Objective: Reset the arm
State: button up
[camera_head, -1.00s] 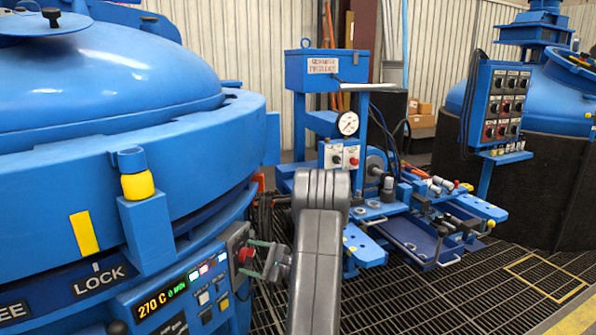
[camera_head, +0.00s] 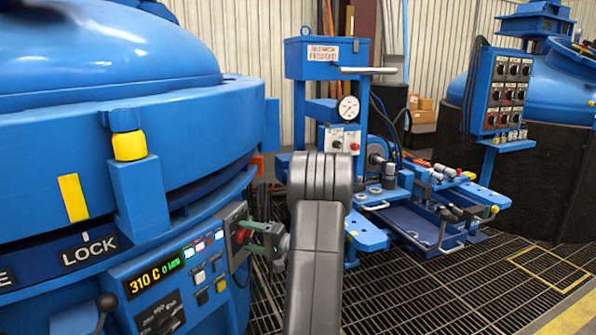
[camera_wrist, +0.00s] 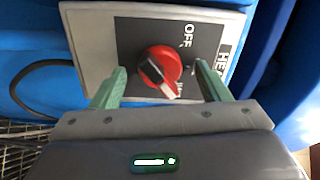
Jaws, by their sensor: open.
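My gripper (camera_head: 254,237) reaches the furnace's control panel at the end of my grey arm. In the wrist view my gripper (camera_wrist: 162,82) is open, with one green finger on each side of a red rotary knob (camera_wrist: 158,66). Gaps show between the knob and both fingers, so nothing is held. The knob's white mark points to the lower right, away from the "OFF" label above it. The knob (camera_head: 243,236) also shows in the head view, close to the fingers. A partly hidden label beginning "HEA" (camera_wrist: 222,62) is at the right of the plate.
A black lever (camera_head: 106,303) is at lower left. A blue equipment stand (camera_head: 326,66) with a gauge is beyond my arm. Open grating (camera_head: 430,297) lies at right.

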jog(key=n+b, duration=0.1)
jog(key=n, duration=0.3)
jog(key=shift+n+b, duration=0.45)
jog(key=shift+n, duration=1.45)
jog(key=shift+r, duration=0.1)
jog(key=shift+s, duration=0.15)
